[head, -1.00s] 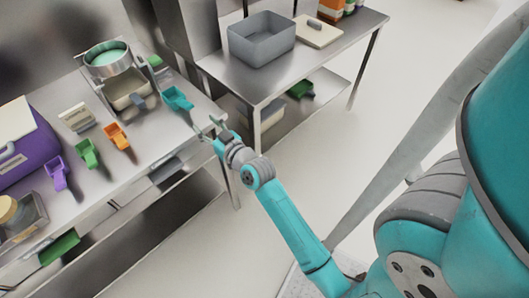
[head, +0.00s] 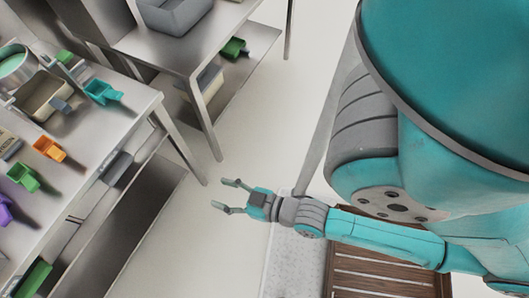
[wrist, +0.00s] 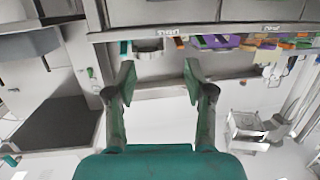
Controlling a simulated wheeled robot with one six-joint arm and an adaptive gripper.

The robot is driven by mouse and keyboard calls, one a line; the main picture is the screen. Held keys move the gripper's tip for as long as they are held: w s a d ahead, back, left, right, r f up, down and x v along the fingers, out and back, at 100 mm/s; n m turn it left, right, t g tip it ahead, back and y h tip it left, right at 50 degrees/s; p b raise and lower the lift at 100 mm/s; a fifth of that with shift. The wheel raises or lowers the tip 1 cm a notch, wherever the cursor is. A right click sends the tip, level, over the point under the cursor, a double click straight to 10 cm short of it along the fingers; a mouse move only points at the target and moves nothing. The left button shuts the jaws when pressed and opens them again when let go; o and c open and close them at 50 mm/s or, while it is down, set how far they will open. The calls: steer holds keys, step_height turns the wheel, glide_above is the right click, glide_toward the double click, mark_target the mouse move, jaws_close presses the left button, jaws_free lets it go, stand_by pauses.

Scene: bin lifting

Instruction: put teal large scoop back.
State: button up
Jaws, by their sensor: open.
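The teal large scoop (head: 102,91) lies on the steel table at the left in the head view, near the table's right edge. My gripper (head: 226,196) is open and empty, out over the floor to the right of the table and apart from the scoop. In the wrist view the two fingers of my gripper (wrist: 159,88) stand apart with nothing between them.
An orange scoop (head: 48,149), a green scoop (head: 23,176) and a purple scoop (head: 5,212) lie along the same steel table (head: 92,146). A beige bin (head: 38,94) stands behind the teal scoop. A second table holds a grey bin (head: 172,14). Open floor lies between.

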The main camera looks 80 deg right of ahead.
steer(key=s+a+r+n+y, duration=0.1)
steer(key=s+a+r+y, duration=0.1)
steer(key=s, duration=0.8)
step_height(320, 180, up, 3)
steer(key=shift+s+a+f+n+g, duration=0.1)
steer(key=shift+s+a+n+g, duration=0.25)
steer(key=shift+a, duration=0.25)
stand_by(1.1)
